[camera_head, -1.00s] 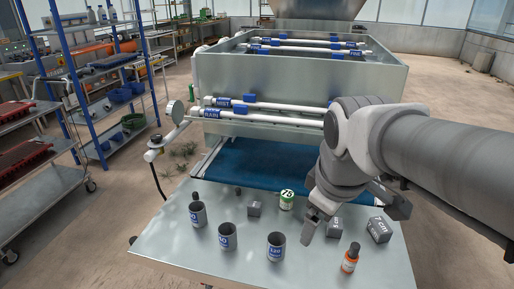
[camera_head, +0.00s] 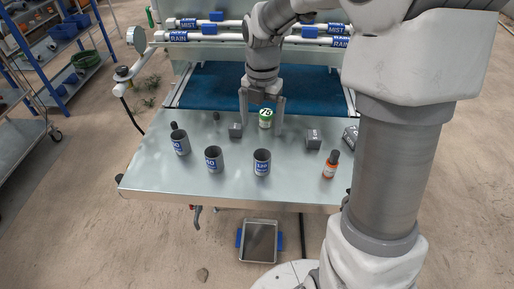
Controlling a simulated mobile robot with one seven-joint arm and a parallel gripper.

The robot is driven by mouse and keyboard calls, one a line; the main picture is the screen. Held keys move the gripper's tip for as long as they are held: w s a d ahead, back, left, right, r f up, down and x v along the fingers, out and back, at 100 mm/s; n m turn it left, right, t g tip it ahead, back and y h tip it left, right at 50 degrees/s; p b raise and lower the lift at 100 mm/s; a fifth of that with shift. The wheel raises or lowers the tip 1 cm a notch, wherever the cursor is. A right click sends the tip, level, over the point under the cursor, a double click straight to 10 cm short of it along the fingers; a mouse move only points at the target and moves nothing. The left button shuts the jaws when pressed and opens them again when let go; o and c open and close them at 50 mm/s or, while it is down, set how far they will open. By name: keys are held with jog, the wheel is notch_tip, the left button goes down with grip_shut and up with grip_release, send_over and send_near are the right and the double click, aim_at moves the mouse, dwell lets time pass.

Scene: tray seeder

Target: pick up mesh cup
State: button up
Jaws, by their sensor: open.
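Three dark grey open-topped cups with blue labels stand upright on the metal table: a left cup (camera_head: 181,143), a middle cup (camera_head: 214,159) and a right cup (camera_head: 262,162). The right label seems to read 120; the others are too small to read surely. Which one is the mesh cup I cannot tell. My gripper (camera_head: 262,112) points down, open, behind the right cup in the picture. A green and white tin marked 75 (camera_head: 266,119) shows between its two fingers; I cannot tell whether they are around it. Nothing is held.
The metal table (camera_head: 160,185) also bears a small grey block (camera_head: 235,130), a grey weight (camera_head: 313,139), another grey weight (camera_head: 350,136) and an orange bottle (camera_head: 330,166). A blue belt (camera_head: 215,88) lies behind. A metal tray (camera_head: 259,242) is below the front edge.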

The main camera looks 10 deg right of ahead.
aim_at(261, 163)
notch_tip(261, 163, down, 16)
jog(key=b, duration=0.3)
jog(key=shift+d+f+b, duration=0.1)
jog(key=shift+f+b, duration=0.1)
jog(key=shift+b, duration=0.1)
jog(key=c, duration=1.4)
